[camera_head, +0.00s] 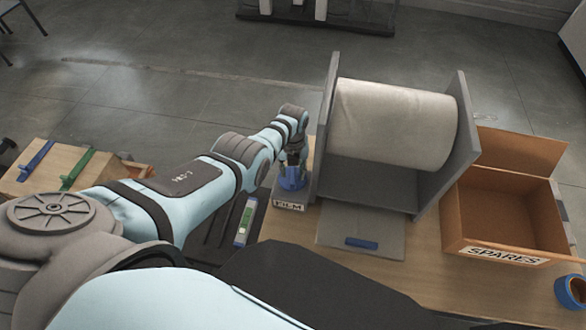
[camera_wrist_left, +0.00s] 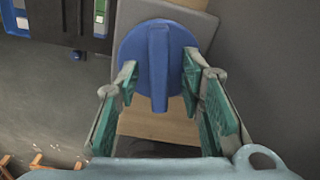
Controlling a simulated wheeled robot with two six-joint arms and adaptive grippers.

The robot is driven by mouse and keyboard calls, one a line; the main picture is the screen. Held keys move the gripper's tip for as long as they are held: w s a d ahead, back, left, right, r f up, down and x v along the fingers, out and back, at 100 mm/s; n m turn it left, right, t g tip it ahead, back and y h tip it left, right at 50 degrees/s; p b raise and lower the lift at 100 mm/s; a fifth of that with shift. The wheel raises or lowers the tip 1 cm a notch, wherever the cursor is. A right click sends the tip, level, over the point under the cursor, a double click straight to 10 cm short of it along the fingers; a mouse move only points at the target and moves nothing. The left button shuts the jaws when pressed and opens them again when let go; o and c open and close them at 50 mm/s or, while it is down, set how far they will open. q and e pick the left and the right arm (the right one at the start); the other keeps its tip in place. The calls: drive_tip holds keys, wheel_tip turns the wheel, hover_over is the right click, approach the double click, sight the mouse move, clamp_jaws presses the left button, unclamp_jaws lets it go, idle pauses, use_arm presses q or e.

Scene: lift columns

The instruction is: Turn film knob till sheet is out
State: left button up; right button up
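The blue film knob (camera_head: 292,182) is mounted on a small grey block labelled FILM (camera_head: 290,207), left of the film roll. In the left wrist view the knob (camera_wrist_left: 160,48) is a round disc with a raised bar running up and down in the picture. My left gripper (camera_head: 293,158) is at the knob. In the wrist view its fingertips (camera_wrist_left: 160,74) are apart, one on each side of the bar, with blue disc showing between bar and fingers. The pale film roll (camera_head: 390,125) sits between grey side walls (camera_head: 452,155). My right gripper is not in view.
A grey plate (camera_head: 340,222) with a blue bar (camera_head: 361,243) lies before the roll and looks bare. A wooden board (camera_head: 50,165) with blue and green strips is at left.

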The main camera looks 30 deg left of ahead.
sight(293, 171)
use_arm(q)
drive_tip(key=shift+w+r, duration=0.15)
drive_tip(key=shift+r, duration=0.4)
wheel_tip(293, 171, up, 11)
idle(0.4)
